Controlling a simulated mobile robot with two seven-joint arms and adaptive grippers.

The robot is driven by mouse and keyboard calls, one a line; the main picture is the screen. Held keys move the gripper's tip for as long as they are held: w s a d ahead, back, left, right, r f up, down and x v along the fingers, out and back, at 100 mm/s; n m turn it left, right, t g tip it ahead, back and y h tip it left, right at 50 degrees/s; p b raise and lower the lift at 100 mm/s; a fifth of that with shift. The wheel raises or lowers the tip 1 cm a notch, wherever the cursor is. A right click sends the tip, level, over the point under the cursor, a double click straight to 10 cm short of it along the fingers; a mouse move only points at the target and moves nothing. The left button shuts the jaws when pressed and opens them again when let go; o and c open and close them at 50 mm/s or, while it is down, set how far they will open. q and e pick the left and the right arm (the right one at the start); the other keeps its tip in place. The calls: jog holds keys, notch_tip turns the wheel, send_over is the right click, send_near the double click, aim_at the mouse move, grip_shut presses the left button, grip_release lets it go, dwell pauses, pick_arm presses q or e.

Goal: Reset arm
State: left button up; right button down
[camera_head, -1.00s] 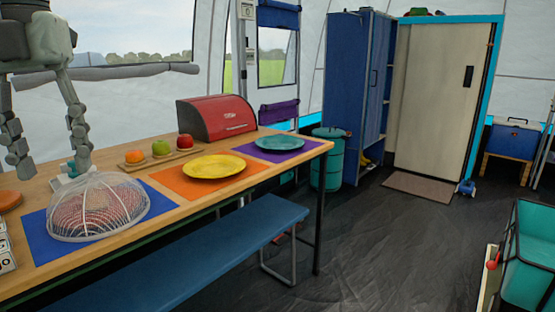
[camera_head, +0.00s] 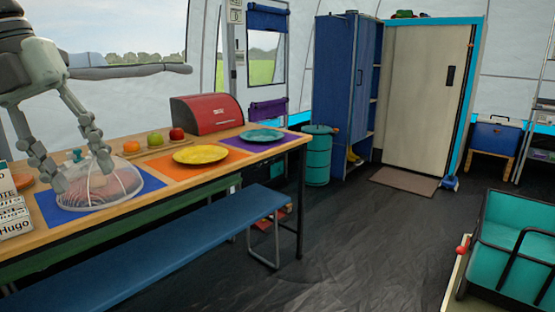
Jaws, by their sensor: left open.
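My left gripper (camera_head: 82,172) comes in from the left, with its fingers spread open and pointing down. Its fingertips show beside and in front of the mesh food cover (camera_head: 103,187), near the cover's top. I cannot tell whether they touch it. The domed cover stands on a blue mat (camera_head: 148,181) on the wooden table (camera_head: 135,223), and something reddish shows through it. My right gripper is not in view.
A yellow plate (camera_head: 201,154), a teal plate (camera_head: 262,135), several fruits and a red bread box (camera_head: 206,114) share the table. A blue bench (camera_head: 170,248) runs along its front. A teal crate (camera_head: 515,250) stands at the right. The dark floor (camera_head: 350,240) between is clear.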

pick_arm(q)
jog(key=w+a+f+n+t+h+p, duration=0.1)
jog(key=w+a+f+n+t+h, duration=0.1)
jog(key=w+a+n+t+h, duration=0.25)
jog(key=w+a+f+n+t+h+p, duration=0.1)
jog(key=w+f+n+t+h+p, duration=0.15)
jog(key=w+t, duration=0.45)
jog(key=a+f+n+t+y+p, duration=0.2)
jog(key=a+f+n+t+y, duration=0.2)
jog(key=a+f+n+y, duration=0.85)
jog(key=s+d+f+n+g+y, duration=0.1)
jog(key=s+f+n+g, duration=0.25)
jog(key=f, duration=0.45)
jog(key=s+d+f+n+g+p, duration=0.1)
jog(key=s+f+n+g, duration=0.15)
jog(key=s+f, duration=0.45)
jog(key=s+d+f+n+g+y, duration=0.1)
jog(key=s+f+n+g, duration=0.15)
jog(key=f, duration=0.75)
jog(key=s+d+f+n+g+h, duration=0.1)
jog(key=s+d+f+g, duration=0.1)
jog(key=s+d+f, duration=0.2)
jog(key=s+d+f+n+g+h+p, duration=0.1)
jog(key=s+d+f+g+h, duration=0.1)
jog(key=s+d+f, duration=0.3)
jog(key=s+d+g, duration=0.1)
jog(key=s+d, duration=0.3)
jog(key=d, duration=0.1)
jog(key=shift+d, duration=0.3)
